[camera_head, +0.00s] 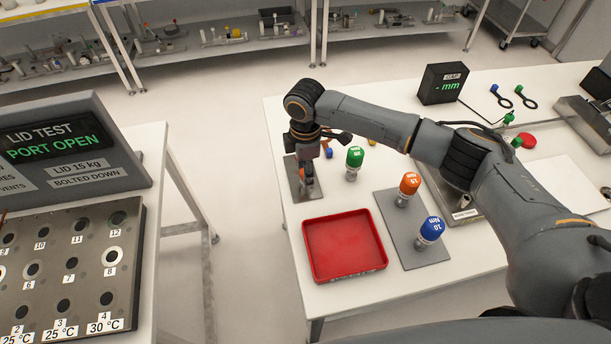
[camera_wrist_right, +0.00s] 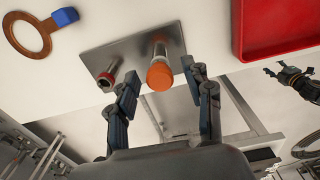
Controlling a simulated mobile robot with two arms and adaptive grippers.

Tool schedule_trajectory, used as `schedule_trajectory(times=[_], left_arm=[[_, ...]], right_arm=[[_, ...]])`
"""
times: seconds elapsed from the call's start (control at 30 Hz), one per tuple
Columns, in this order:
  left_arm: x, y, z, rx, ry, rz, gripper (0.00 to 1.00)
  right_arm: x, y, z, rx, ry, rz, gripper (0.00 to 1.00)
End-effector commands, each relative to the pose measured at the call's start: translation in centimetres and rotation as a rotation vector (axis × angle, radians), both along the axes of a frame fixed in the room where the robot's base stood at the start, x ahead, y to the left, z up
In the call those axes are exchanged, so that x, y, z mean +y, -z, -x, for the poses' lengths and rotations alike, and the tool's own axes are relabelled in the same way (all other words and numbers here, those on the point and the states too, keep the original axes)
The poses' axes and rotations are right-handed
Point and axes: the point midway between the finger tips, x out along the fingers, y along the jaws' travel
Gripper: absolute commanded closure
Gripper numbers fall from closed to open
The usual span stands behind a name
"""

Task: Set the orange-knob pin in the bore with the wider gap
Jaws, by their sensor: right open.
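The orange-knob pin (camera_wrist_right: 160,53) is on a small grey plate (camera_wrist_right: 100,52) in the right wrist view, its knob towards me. A red-knob pin (camera_wrist_right: 108,78) is on the same plate, to its left. My right gripper (camera_wrist_right: 162,80) is open, its fingers either side of the orange knob; I cannot tell whether they touch it. In the head view my right gripper (camera_head: 307,190) is low over that plate (camera_head: 291,170) and hides the pins. A dark gripper, probably my left (camera_wrist_right: 292,80), shows in the wrist view; its jaw state is unclear. The numbered bore plate (camera_head: 50,255) is at left.
A red tray (camera_head: 308,226) lies in front of my right gripper. A green-capped tool (camera_head: 354,160), an orange-capped tool (camera_head: 409,185) and a blue-capped tool (camera_head: 431,230) stand nearby. A floor gap separates the tables. A sign (camera_head: 60,150) stands behind the bore plate.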

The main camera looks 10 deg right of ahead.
Motion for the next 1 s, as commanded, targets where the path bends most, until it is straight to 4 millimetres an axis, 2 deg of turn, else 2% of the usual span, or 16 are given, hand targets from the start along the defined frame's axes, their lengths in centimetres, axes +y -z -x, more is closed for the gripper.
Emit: schedule_trajectory(times=[0.63,0.67,0.9,1.0], left_arm=[[0.02,-0.80,0.18,0.003,0.001,-0.001,0.48],[0.02,-0.79,0.18,0.003,0.001,-0.001,0.48],[0.01,-0.78,0.22,0.003,0.001,-0.001,0.48],[0.01,-0.78,0.22,0.003,0.001,-0.001,0.48]], right_arm=[[0.01,-0.01,-0.01,0.000,0.000,0.000,0.49],[0.01,-0.01,-0.01,0.000,0.000,0.000,0.53],[0.00,-0.01,-0.01,0.000,0.000,0.000,1.00],[-0.01,-0.01,-0.01,0.000,0.000,0.000,1.00]])
